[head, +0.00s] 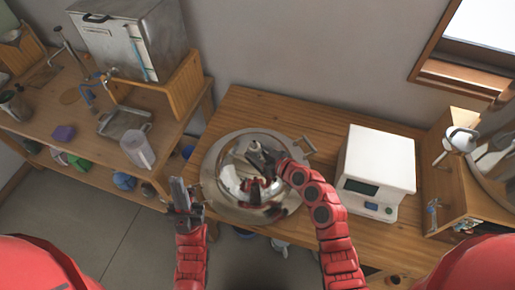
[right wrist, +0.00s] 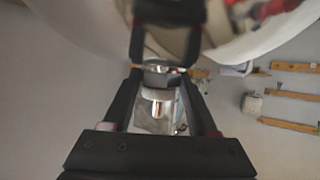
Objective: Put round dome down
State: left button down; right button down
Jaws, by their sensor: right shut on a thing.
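The round dome (head: 283,205) is a wide, shiny metal lid over the left part of the wooden table in the head view. My right gripper (head: 262,158) is at the dome's top and is shut on it, near the knob; the fingers partly hide the grip. In the right wrist view the dome's pale curved surface (right wrist: 85,25) fills the top, close to the fingers (right wrist: 165,68). I cannot tell whether the dome rests on something or hangs just above it. My left gripper (head: 183,195) is beside the dome's left edge, pointing away from me; its jaw opening is unclear.
A white device with a display (head: 378,165) stands right of the dome on the table (head: 330,130). A wooden cabinet (head: 470,190) is at the far right. At left, a shelf unit (head: 85,120) holds a metal box (head: 125,40), a tray and a clear jug (head: 137,150).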

jog(key=shift+c, duration=0.9)
grip_release()
jog(key=shift+s+d, duration=0.1)
